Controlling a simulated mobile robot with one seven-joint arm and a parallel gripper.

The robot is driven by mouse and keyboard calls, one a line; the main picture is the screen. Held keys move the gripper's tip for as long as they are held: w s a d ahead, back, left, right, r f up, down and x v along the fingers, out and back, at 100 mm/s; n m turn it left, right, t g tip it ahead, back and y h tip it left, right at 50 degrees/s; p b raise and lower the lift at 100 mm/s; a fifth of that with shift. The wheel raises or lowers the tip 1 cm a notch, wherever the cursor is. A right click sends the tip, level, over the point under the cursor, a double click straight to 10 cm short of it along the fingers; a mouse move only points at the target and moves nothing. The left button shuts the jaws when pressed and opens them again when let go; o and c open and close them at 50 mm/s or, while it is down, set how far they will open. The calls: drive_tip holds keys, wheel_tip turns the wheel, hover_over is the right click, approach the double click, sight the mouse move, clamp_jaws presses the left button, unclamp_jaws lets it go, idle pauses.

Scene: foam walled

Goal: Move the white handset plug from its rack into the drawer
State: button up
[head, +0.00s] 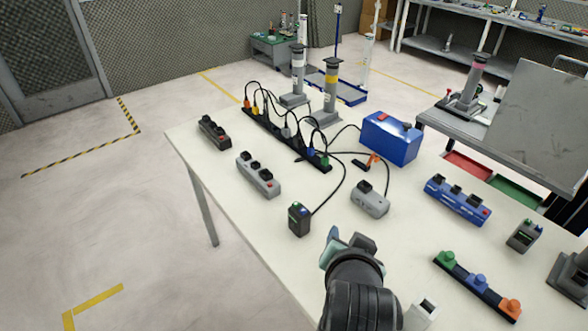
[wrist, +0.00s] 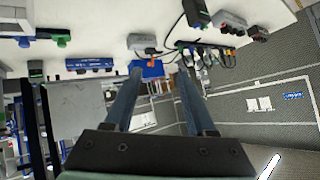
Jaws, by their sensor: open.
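A long black rack (head: 318,160) stands near the far edge of the white table, with several corded plugs in a row. A small pale plug (head: 286,132) in the middle of that row looks like the white handset plug; other plugs are orange, yellow and green. The rack also shows upside down in the wrist view (wrist: 212,46), small and far off. Two trays that look like drawers, a red one (head: 467,167) and a green one (head: 515,191), show below the grey bench at right. My gripper (head: 347,243) is open and empty, above the table's front part, well short of the rack.
A blue box (head: 390,138) stands right of the rack. Grey socket blocks (head: 258,175), a black corded box (head: 299,219), a blue strip (head: 457,199) and a strip with coloured knobs (head: 476,285) are spread over the table (head: 228,220). Loose cords arch between rack and boxes.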

drive_tip(key=w+a+r+n+t, duration=0.25)
drive_tip(key=r+t, duration=0.35)
drive_tip(key=r, duration=1.2)
drive_tip(key=s+a+r+n+t, duration=0.1)
drive_tip(key=s+a+r+t, duration=0.1)
drive_tip(key=r, duration=0.7)
drive_tip(key=s+a+r+n+t+y, duration=0.1)
drive_tip(key=s+r+t, duration=0.4)
drive_tip(key=r, duration=0.5)
drive_tip(key=s+a+r+n+t+y, duration=0.1)
drive_tip(key=s+a+r+t, duration=0.3)
drive_tip(key=r, duration=0.6)
drive_tip(key=shift+s+n, duration=0.45)
drive_tip(key=shift+s, duration=0.35)
drive_tip(key=shift+r, duration=0.15)
drive_tip(key=shift+r+p, duration=0.8)
drive_tip(key=shift+p, duration=0.2)
